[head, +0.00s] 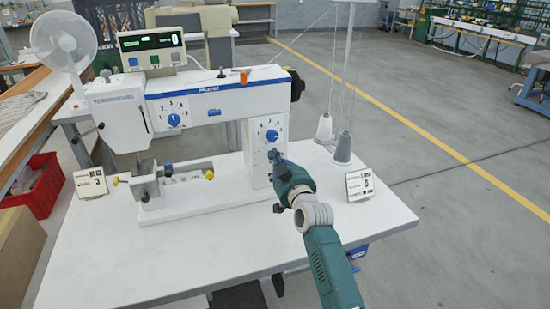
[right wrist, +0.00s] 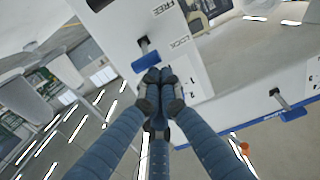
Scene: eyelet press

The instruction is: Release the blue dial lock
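The white eyelet press (head: 210,95) stands on the white table. On its right column is a blue dial (head: 271,135) on a numbered plate, with a small blue lock lever (head: 274,154) below it. In the right wrist view the blue lock lever (right wrist: 146,60) sits in a slot beside the words FREE and LOCK. My right gripper (head: 280,166) is at the column, just below the dial. In the right wrist view its fingers (right wrist: 157,82) are together, close against the lever's edge; I cannot tell if they touch it. My left gripper is out of view.
Another blue dial (head: 174,120) is on the press's left head. A clamp fixture (head: 146,184) with yellow knobs stands at the front left. Number cards (head: 90,183) and (head: 359,184) stand at both sides. Thread cones (head: 343,149) stand at right. The front tabletop is clear.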

